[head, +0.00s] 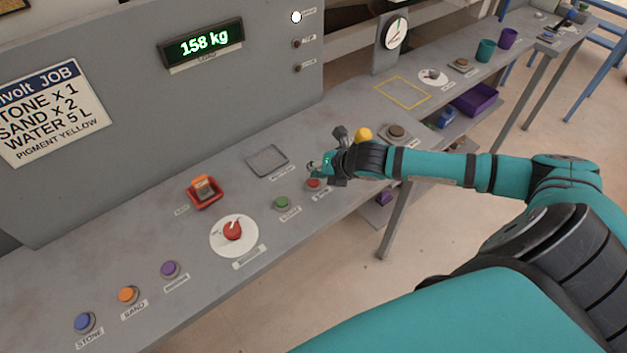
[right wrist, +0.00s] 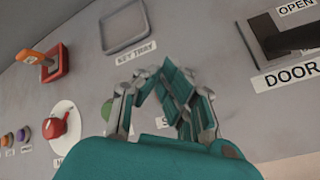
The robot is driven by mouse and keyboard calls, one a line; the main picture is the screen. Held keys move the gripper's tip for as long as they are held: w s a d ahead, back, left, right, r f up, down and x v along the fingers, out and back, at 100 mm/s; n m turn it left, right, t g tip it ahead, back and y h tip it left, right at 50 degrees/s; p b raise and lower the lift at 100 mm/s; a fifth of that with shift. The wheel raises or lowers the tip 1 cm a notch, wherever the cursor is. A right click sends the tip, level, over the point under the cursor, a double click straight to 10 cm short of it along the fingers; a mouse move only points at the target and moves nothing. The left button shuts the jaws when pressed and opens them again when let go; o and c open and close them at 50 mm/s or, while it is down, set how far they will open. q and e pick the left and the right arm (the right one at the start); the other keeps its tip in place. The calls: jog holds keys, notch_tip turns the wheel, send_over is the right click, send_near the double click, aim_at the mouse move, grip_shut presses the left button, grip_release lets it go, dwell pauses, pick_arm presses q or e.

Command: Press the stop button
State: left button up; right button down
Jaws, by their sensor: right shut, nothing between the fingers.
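The red stop button (head: 313,184) sits on the grey console, right of the green button (head: 282,202); its label is partly covered by my arm. My right gripper (head: 315,169) is shut and empty, just above and beside the red button in the head view. I cannot tell whether it touches the button. In the right wrist view the closed fingers (right wrist: 163,72) hide the stop button, and the green button (right wrist: 107,110) shows at their left. My left gripper is not in view.
Left along the console are a red dial (head: 233,230), a red holder with an orange piece (head: 204,193), and purple, orange and blue buttons. An empty key tray (head: 267,161) lies behind. A black door lever (right wrist: 288,40) stands close right. A display (head: 201,44) reads 158 kg.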

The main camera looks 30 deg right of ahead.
aim_at(316, 180)
jog(key=shift+f, duration=0.1)
dwell(0.3)
jog(key=shift+f, duration=0.35)
jog(key=shift+f, duration=0.55)
dwell(0.6)
jog(key=shift+r, duration=0.1)
jog(key=shift+r+p, duration=0.9)
jog(key=shift+p, duration=0.1)
notch_tip(316, 180, up, 5)
jog(key=p, duration=0.5)
